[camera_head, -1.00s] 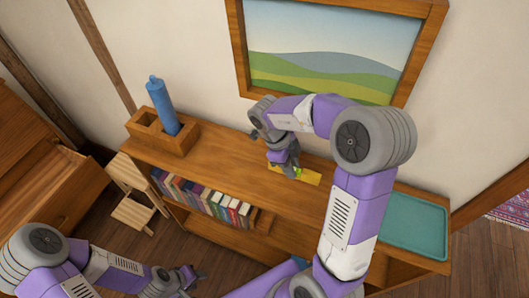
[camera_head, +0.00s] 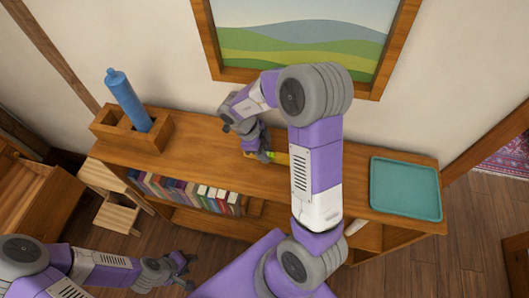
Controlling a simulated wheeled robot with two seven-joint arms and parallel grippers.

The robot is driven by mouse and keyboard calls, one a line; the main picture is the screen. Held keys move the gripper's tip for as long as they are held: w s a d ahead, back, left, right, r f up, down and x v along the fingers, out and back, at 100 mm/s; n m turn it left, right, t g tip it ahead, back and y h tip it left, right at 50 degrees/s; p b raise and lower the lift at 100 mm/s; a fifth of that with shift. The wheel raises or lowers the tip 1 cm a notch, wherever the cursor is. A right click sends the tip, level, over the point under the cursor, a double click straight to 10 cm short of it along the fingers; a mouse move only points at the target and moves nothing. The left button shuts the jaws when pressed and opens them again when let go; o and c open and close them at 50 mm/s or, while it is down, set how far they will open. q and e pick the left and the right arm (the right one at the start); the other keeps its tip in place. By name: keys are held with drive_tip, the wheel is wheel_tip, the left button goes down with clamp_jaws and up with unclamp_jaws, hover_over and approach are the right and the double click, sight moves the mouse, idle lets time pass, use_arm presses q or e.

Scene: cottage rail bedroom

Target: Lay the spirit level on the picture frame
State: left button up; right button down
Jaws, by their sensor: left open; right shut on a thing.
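The picture frame (camera_head: 218,74) hangs on the wall at the top, with a wooden border around a painting of green hills. The yellow spirit level (camera_head: 282,159) is at the top of the bookcase, partly hidden by my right arm. My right gripper (camera_head: 263,155) is shut on the spirit level, below the frame's lower edge. I cannot tell whether the level touches the bookcase top. My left gripper (camera_head: 186,270) is open and empty at the lower left, in front of the bookcase and apart from the level.
The wooden bookcase (camera_head: 210,165) holds a row of books (camera_head: 185,192). On its top are a wooden box (camera_head: 150,145) with a blue bottle (camera_head: 128,102) at left and a teal tray (camera_head: 405,188) at right. A small stool (camera_head: 115,212) stands at left.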

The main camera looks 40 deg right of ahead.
drive_tip(key=shift+w, duration=0.15)
drive_tip(key=shift+f, duration=0.15)
drive_tip(key=c, duration=0.9)
unclamp_jaws()
drive_tip(key=p+v, duration=0.3)
drive_tip(key=v, duration=0.9)
